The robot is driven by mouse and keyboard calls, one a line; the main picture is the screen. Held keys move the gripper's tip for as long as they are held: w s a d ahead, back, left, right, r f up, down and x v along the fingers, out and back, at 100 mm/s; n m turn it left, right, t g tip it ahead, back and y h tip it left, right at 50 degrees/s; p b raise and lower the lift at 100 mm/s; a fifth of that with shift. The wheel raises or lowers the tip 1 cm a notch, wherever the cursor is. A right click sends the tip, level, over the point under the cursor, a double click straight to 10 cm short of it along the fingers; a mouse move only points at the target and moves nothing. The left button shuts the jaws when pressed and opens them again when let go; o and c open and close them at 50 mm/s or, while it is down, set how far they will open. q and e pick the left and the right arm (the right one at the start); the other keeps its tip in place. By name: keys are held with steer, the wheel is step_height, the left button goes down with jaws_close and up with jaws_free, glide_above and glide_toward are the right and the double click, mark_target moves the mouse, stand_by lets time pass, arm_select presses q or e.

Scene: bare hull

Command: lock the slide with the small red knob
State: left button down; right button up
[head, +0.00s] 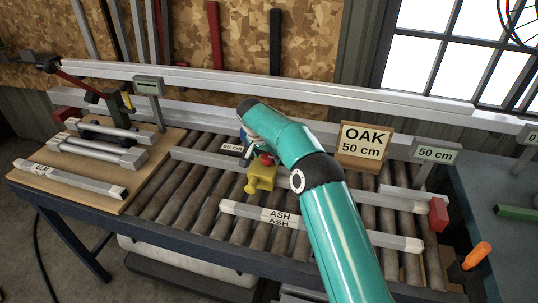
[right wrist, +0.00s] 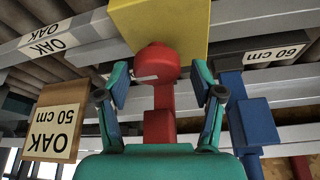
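The small red knob (right wrist: 157,64) shows in the right wrist view against the yellow slide block (right wrist: 160,22). A red stem runs down from it in the picture. My right gripper (right wrist: 160,85) is open, with one teal finger on each side of the knob and a visible gap to both. In the head view the yellow slide (head: 260,176) sits on the long grey bar over the rollers, with the red knob (head: 267,159) partly hidden behind my right gripper (head: 254,150). My left gripper is not in view.
A blue part (right wrist: 257,120) stands close beside my right finger. The OAK 50 cm sign (head: 363,141) is right of my arm. The ASH bar (head: 310,224) lies in front across the rollers. More bars rest on a wooden board (head: 135,190) at left.

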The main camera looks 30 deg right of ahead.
steer(key=shift+d, duration=0.1)
steer(key=v, duration=1.1)
steer(key=shift+a+r, duration=0.25)
steer(key=shift+r, duration=0.1)
steer(key=shift+s, duration=0.1)
